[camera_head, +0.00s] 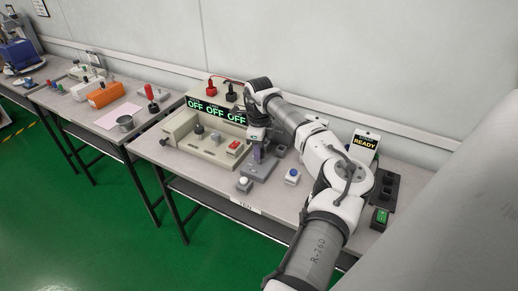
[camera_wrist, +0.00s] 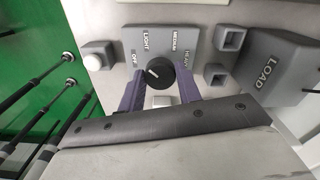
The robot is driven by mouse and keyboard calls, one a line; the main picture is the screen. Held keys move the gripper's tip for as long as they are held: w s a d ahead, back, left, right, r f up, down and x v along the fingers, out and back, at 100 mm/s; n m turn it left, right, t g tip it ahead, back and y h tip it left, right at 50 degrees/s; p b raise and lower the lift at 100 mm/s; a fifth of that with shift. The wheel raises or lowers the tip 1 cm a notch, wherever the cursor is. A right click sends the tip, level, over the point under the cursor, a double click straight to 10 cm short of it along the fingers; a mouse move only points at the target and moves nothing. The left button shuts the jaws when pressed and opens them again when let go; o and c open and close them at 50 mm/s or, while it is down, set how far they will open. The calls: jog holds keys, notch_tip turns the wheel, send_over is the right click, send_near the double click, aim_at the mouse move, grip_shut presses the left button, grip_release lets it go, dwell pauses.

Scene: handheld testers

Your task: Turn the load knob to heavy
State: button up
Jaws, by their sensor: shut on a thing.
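The load knob (camera_wrist: 160,67) is a round black dial with a white pointer mark on a grey panel (camera_wrist: 160,32). The labels OFF, LIGHT, MEDIUM and HEAVY run around it from left to right. The pointer mark faces the left side, near OFF and LIGHT; I cannot tell exactly which. HEAVY is at the right of the knob, beside a finger. My gripper (camera_wrist: 158,76) has its purple fingers on both sides of the knob and is shut on it. In the head view my gripper (camera_head: 258,151) is low over the grey panel (camera_head: 260,172), hiding the knob.
A grey block marked LOAD (camera_wrist: 268,76) and square sockets (camera_wrist: 229,39) stand right of the panel. A white button (camera_wrist: 93,62) is at its left. The beige tester (camera_head: 200,138) shows OFF on three displays (camera_head: 215,112).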

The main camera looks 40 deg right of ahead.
jog(key=m, duration=1.3)
jog(key=shift+d+m, duration=0.1)
jog(key=shift+m, duration=0.3)
jog(key=m, duration=1.3)
jog(key=shift+m, duration=0.3)
jog(key=o, duration=1)
notch_tip(320, 180, up, 14)
jog(key=b, duration=0.3)
